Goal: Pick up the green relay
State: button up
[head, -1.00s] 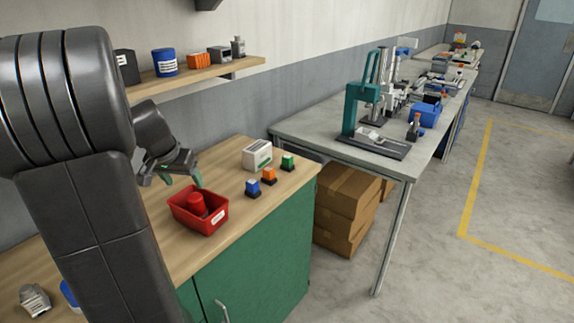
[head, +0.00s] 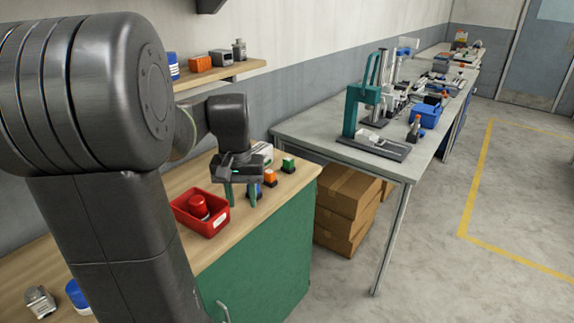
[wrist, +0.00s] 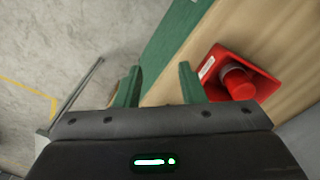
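The green relay (head: 289,163) is a small green block on a dark base. It stands on the wooden counter near its right end in the head view. My gripper (head: 241,199) points down over the counter, in front and to the left of the green relay and apart from it. Its two green fingers are spread with nothing between them; they also show apart in the wrist view (wrist: 160,78). The green relay does not show in the wrist view.
An orange relay (head: 270,177) and a blue relay (head: 259,190), partly hidden by a finger, stand in a row with the green one. A white box (head: 264,149) is partly hidden behind my gripper. A red bin (head: 203,222) holding a red object is left of my gripper.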

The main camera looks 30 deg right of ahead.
aim_at(288, 167)
jog(key=l+u, duration=0.2)
jog(key=u, duration=0.2)
jog(key=l+u, duration=0.2)
jog(key=u, duration=0.15)
jog(key=l+u, duration=0.2)
jog(key=u, duration=0.2)
jog(key=k+l+u, duration=0.1)
jog(key=l, duration=0.3)
jog(key=k+l+u, duration=0.1)
jog(key=l, duration=0.3)
jog(key=k+l+u, duration=0.1)
jog(key=l, duration=0.25)
jog(key=k+l, duration=0.1)
jog(key=l, duration=0.3)
jog(key=k+l+u, duration=0.15)
jog(key=l, duration=0.2)
jog(key=k+l+u, duration=0.1)
jog(key=l, duration=0.25)
jog(key=k+l, duration=0.1)
jog(key=l, duration=0.15)
jog(key=k+l, duration=0.1)
jog(key=l, duration=0.15)
